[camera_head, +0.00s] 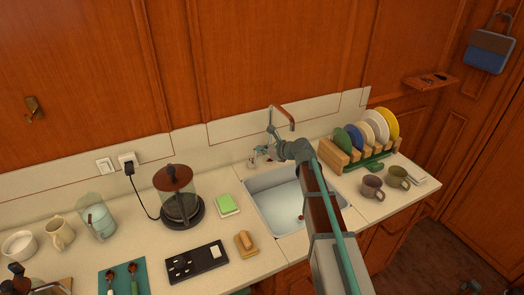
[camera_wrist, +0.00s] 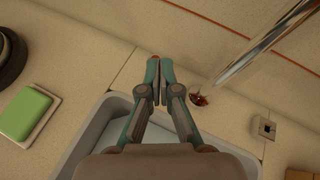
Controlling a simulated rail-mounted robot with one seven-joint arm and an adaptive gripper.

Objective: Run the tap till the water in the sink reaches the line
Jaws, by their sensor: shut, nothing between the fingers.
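The white sink (camera_head: 262,197) is set in the counter, its right part covered by my arm. A small reddish thing (camera_head: 300,217) shows inside it. I cannot make out a fill line or a water level. The tap (camera_head: 284,112), with a brown-red spout, rises behind the sink; I see no stream from it. In the wrist view a shiny metal bar (camera_wrist: 262,45), seemingly the tap, crosses the upper right. A small red-brown part (camera_wrist: 199,100) is right of my gripper (camera_wrist: 160,62), apart from it. My gripper is shut and empty above the sink's back rim (camera_wrist: 107,98).
A glass coffee maker (camera_head: 180,197) stands further left. A dish rack (camera_head: 345,157) and two mugs (camera_head: 371,188) are to the right.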

